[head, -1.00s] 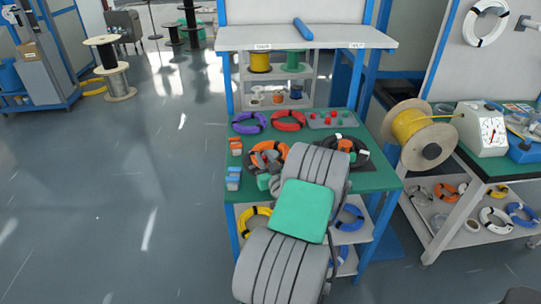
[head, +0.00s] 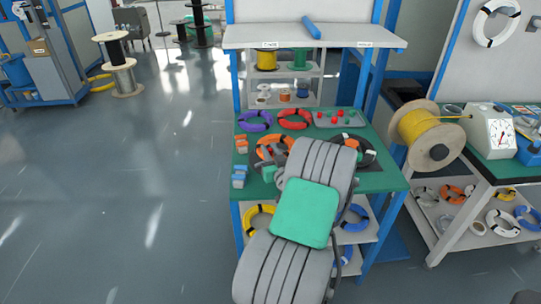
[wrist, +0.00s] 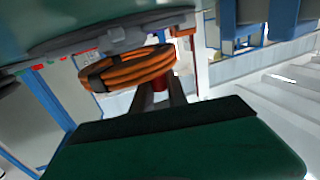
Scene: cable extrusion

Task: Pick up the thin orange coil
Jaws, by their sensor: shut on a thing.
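The orange coil (head: 268,146) with black bands is at the left middle of the green table in the head view, partly hidden by my arm. It shows large in the wrist view (wrist: 132,69), beyond my fingers. My gripper (wrist: 163,84) is shut on the near part of this coil. In the head view my gripper (head: 278,160) is mostly hidden by my arm links. The coil looks slightly raised off the tabletop, but the exact gap is hard to tell.
A purple coil (head: 254,121) and a red coil (head: 294,118) lie behind it. Orange blocks (head: 241,142) and blue-grey blocks (head: 239,175) stand left. An upper shelf (head: 275,37) overhangs the back.

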